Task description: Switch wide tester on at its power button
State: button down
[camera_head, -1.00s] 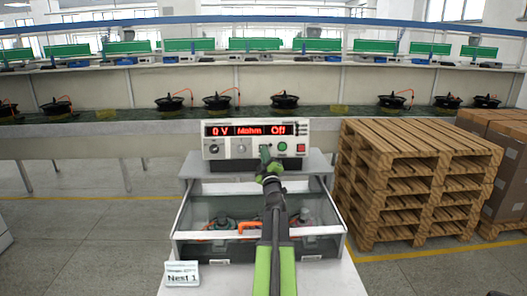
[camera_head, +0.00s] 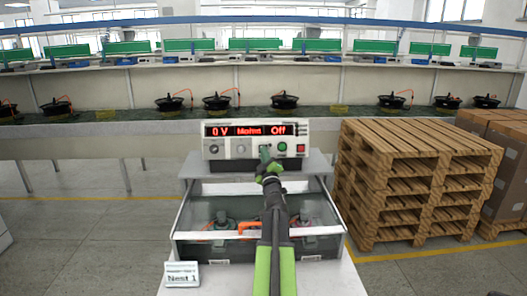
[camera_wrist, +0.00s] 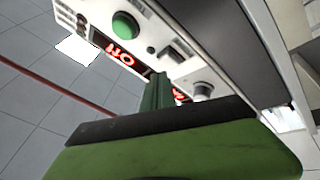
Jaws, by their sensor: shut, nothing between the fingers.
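The wide tester (camera_head: 222,141) stands on a grey stand behind the clear-lidded box. Its red display reads "0 V", a blurred unit and "Off". A green round button (camera_head: 282,146) and a red switch (camera_head: 300,149) are on the right of its front panel. My gripper (camera_head: 265,153) is shut and empty, in front of the panel's lower middle, left of the green button. In the wrist view, my closed fingers (camera_wrist: 158,93) overlap the tilted panel between the display and a knob (camera_wrist: 202,90). The green button (camera_wrist: 126,25) is clear of them. I cannot tell whether the fingertips touch the panel.
The clear-lidded box (camera_head: 183,240) with orange and dark parts lies below my arm. A "Nest 1" sign (camera_head: 182,274) stands at its front left. Stacked wooden pallets (camera_head: 410,180) stand on the right. A long bench (camera_head: 80,135) with black motors runs behind.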

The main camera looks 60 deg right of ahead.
jog(key=shift+d, duration=0.1)
dwell(0.6)
jog(key=shift+w+d+f, duration=0.15)
jog(key=shift+w+d, duration=0.1)
jog(key=shift+w+d+f, duration=0.1)
jog(key=shift+w+d, duration=0.15)
jog(key=shift+d, duration=0.1)
dwell(0.6)
dwell(0.4)
jog(key=shift+s+a+r, duration=0.2)
jog(key=shift+s+a, duration=0.3)
jog(key=shift+a, duration=0.2)
jog(key=s+a, duration=0.1)
jog(key=a, duration=0.1)
jog(key=s+a+r+p, duration=0.1)
jog(key=s+a, duration=0.1)
jog(key=shift+r, duration=0.1)
dwell(0.4)
